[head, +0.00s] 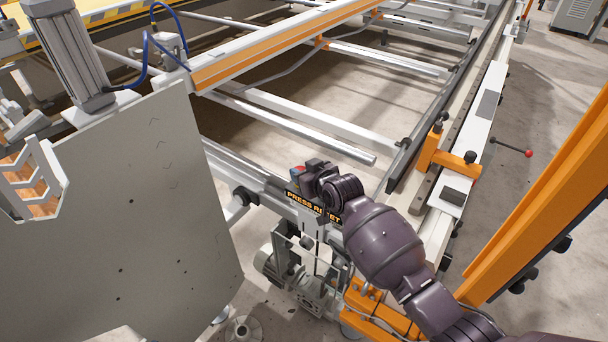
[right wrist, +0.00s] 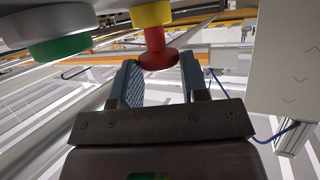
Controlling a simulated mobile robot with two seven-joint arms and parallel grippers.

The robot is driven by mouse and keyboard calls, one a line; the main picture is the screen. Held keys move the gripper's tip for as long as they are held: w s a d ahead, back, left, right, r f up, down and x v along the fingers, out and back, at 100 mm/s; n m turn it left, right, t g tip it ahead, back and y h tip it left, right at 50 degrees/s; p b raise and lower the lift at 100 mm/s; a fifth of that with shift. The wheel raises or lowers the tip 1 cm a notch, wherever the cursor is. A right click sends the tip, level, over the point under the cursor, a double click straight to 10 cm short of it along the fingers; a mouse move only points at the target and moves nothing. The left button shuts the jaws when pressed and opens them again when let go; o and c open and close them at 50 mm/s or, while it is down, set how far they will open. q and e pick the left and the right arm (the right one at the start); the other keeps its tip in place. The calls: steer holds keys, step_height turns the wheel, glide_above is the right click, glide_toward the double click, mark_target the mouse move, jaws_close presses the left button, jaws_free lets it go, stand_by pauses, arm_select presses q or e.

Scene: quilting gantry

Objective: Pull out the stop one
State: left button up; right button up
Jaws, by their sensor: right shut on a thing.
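The stop button is a red mushroom head (right wrist: 158,58) on a yellow collar (right wrist: 151,14), at the top middle of the right wrist view. My right gripper (right wrist: 160,78) has its two blue-grey finger pads on either side of the red head and is shut on it. In the head view my right gripper (head: 310,176) is at a small control box above a "PRESS RESET" sign (head: 313,207). A bit of red (head: 297,170) shows there; the gripper hides most of the button. My left gripper is not in view.
A green button (right wrist: 62,46) with a pale collar sits beside the stop button. A large grey panel (head: 150,220) stands to the left. An orange post (head: 550,210) rises at the right. Rails and rollers of the gantry (head: 310,125) extend behind the box.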

steer(key=shift+w+r, duration=0.1)
steer(key=shift+r, duration=0.15)
steer(key=shift+c, duration=0.2)
steer(key=o, duration=0.7)
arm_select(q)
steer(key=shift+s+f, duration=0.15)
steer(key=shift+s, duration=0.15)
arm_select(e)
steer(key=shift+o, duration=1.4)
steer(key=shift+f, duration=0.1)
steer(key=shift+s+d+r, duration=0.2)
steer(key=shift+s, duration=0.15)
steer(key=p+v, duration=0.1)
steer(key=v, duration=0.3)
steer(key=shift+r, duration=0.1)
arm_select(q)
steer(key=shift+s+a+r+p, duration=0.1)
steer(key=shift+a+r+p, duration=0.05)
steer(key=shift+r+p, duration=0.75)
arm_select(e)
steer(key=v, duration=0.6)
steer(key=shift+f, duration=0.2)
